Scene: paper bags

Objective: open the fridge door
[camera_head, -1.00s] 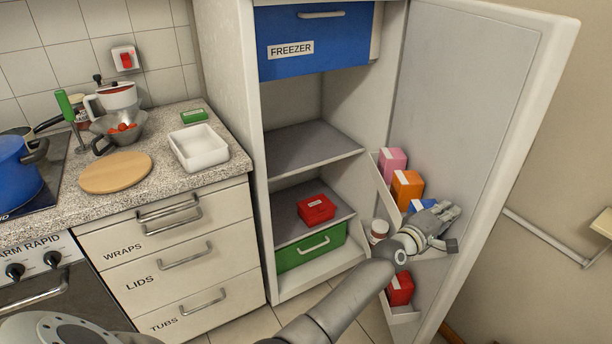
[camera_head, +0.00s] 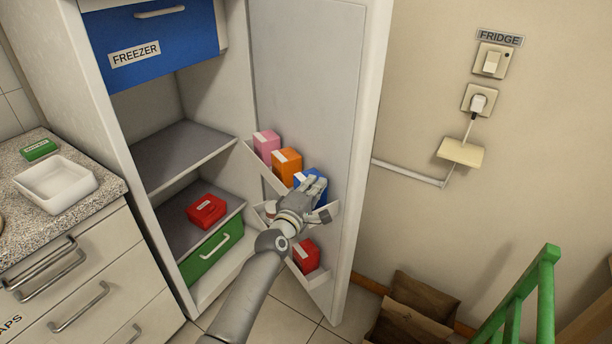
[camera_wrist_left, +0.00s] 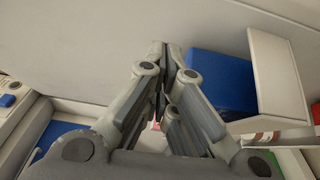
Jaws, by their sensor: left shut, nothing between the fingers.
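The fridge door (camera_head: 310,75) stands wide open, swung out to the right of the fridge body (camera_head: 130,150). Its inner face and door shelves show. My left gripper (camera_head: 316,189) is shut and empty at the inner side of the door, by the door shelves and in front of a blue carton (camera_head: 306,177). In the left wrist view its fingers (camera_wrist_left: 168,60) are together near the pale door panel, and the blue carton (camera_wrist_left: 222,82) is just to their right. Contact with the door cannot be told. My right gripper is not in view.
Pink (camera_head: 266,143), orange (camera_head: 286,164) and red (camera_head: 306,257) cartons sit on the door shelves. Inside are a red box (camera_head: 206,210) and a green drawer (camera_head: 212,254). Paper bags (camera_head: 411,322) and a green railing (camera_head: 545,290) stand right of the door. The counter (camera_head: 105,183) is left.

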